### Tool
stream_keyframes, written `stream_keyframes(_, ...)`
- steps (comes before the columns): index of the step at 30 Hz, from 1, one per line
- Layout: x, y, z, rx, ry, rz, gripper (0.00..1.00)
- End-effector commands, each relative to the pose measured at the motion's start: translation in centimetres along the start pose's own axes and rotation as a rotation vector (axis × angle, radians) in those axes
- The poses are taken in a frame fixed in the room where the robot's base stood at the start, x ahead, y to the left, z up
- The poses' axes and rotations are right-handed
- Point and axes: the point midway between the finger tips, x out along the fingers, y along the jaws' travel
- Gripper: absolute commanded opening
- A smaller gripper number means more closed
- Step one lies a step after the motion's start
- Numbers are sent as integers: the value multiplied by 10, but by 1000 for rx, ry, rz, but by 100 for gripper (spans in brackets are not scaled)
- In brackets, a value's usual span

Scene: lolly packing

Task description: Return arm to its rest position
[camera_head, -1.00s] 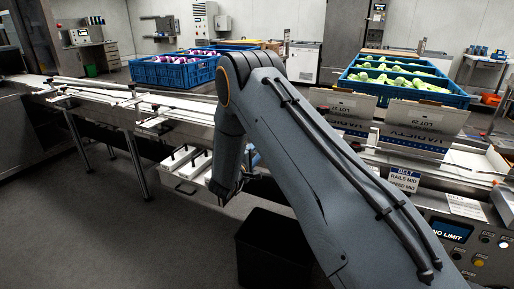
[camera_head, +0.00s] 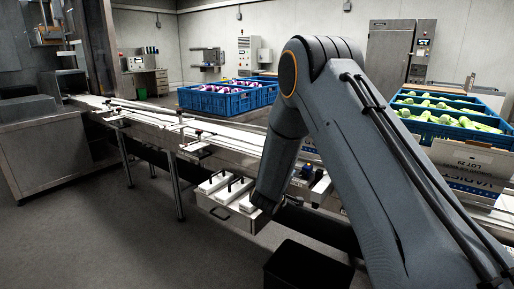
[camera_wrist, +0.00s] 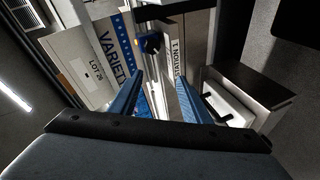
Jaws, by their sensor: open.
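My arm fills the right half of the head view, bent at a high elbow, with its forearm hanging down near the conveyor. In that view my gripper's jaws are hidden or too small to make out. In the wrist view my gripper (camera_wrist: 160,98) shows two blue fingers spread apart. Nothing is held between them. Beyond the fingers are a carton marked VARIETY (camera_wrist: 88,55) and a plate marked STATION 1 (camera_wrist: 178,62).
A conveyor (camera_head: 232,137) runs from back left to the right. A drawer-like tray with white blocks (camera_head: 218,212) juts out below it. A black bin (camera_head: 300,268) stands on the floor. Blue crates with purple (camera_head: 215,104) and green items (camera_head: 455,135) stand behind. The left floor is clear.

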Motion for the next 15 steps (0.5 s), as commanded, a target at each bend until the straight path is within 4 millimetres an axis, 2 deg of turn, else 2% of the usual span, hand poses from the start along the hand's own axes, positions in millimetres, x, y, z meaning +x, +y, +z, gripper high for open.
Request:
stream_keyframes(1,-10,8,1,70,19,-75,43)
stream_keyframes(5,-44,7,9,237,29,-292,43)
stream_keyframes(8,-81,4,24,351,-10,-458,43)
stream_keyframes(11,-126,1,47,450,-90,-611,43)
stream_keyframes(15,-200,-2,93,558,-267,-791,43)
